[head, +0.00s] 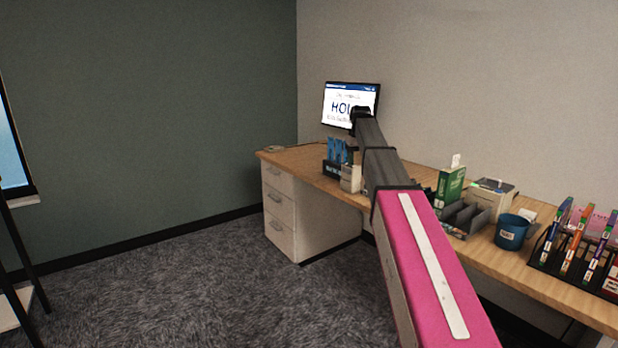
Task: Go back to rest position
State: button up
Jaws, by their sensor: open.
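My arm reaches forward from the lower right of the head view, over the near edge of the wooden desk (570,288). Its far end is a dark part in front of the monitor (335,100), which shows partly covered text on its screen. My gripper's fingers cannot be made out at this end; they are hidden or too small to see. I see nothing held there.
On the desk stand a blue holder (332,168), a green box (449,187), a grey tray (462,216), a beige device (491,197), a blue bin (511,232) and a black rack (556,258). Drawers (277,210) stand under its left end.

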jog(key=s+f+m, duration=0.1)
jog(key=s+f, duration=0.6)
jog(key=f, duration=0.5)
jog(key=s+f, duration=0.8)
jog(key=f, duration=0.3)
jog(key=s+f+m, duration=0.1)
jog(key=s+f, duration=1.5)
jog(key=s, duration=0.4)
jog(key=shift+s+a+m, duration=0.15)
jog(key=shift+s+m, duration=0.15)
